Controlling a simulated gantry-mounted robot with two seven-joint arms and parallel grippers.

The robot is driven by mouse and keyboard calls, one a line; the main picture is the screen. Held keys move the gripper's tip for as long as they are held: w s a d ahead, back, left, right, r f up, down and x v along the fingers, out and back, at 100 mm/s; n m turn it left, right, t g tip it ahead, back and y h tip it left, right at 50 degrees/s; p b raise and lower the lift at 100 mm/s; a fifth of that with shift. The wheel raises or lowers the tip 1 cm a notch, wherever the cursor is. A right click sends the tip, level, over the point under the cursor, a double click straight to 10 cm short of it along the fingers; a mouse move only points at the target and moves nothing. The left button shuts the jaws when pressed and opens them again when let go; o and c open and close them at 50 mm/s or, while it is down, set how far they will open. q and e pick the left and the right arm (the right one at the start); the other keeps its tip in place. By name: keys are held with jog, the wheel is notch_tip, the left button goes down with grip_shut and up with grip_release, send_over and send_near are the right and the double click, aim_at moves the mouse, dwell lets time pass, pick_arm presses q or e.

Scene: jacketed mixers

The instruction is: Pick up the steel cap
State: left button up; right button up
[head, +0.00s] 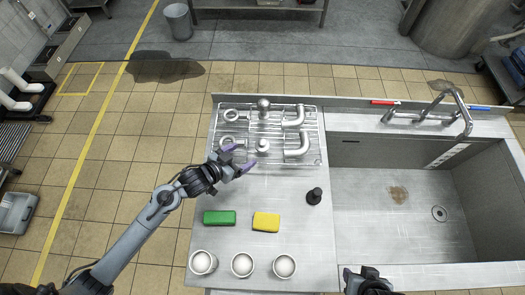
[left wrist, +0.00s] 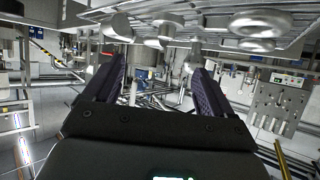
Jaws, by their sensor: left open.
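A small round steel piece (head: 263,146), which looks like a steel cap, sits on the wire rack (head: 278,171) in the head view. A similar rounded piece (head: 263,104) sits farther back on the rack; I cannot tell for sure which is the cap. My left gripper (head: 241,156) is open and empty, just left of and slightly nearer than the front piece, apart from it. The left wrist view looks tilted over between the two purple-grey fingers, with rack parts along its top edge. Part of my right arm shows at the bottom edge of the head view; its fingers cannot be made out.
Steel ring clamps (head: 231,116) and pipe elbows (head: 299,146) share the rack. Green (head: 219,217) and yellow (head: 266,222) blocks, a black stopper-like piece (head: 314,196) and three round cups (head: 242,264) stand on the counter. A sink (head: 400,225) lies right.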

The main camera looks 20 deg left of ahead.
aim_at(260, 144)
pick_arm(q)
jog(key=shift+h, duration=0.4)
jog(key=w+f+b, duration=0.1)
jog(key=w+a+f+b, duration=0.1)
jog(key=f, duration=0.1)
jog(key=shift+w, duration=0.2)
jog(key=shift+w+d+f+t, duration=0.1)
jog(key=shift+w+f+t, duration=0.1)
jog(key=shift+w+t, duration=0.15)
jog(key=x, duration=0.4)
jog(key=shift+d+b, duration=0.15)
jog(key=shift+b, duration=0.2)
jog(key=shift+x, duration=2.9)
jog(key=shift+d+r, duration=0.1)
pick_arm(e)
notch_tip(260, 144, down, 4)
jog(key=shift+w+f, duration=0.1)
jog(key=shift+f, duration=0.1)
pick_arm(q)
jog(key=c, duration=1.1)
jog(key=shift+r, duration=0.1)
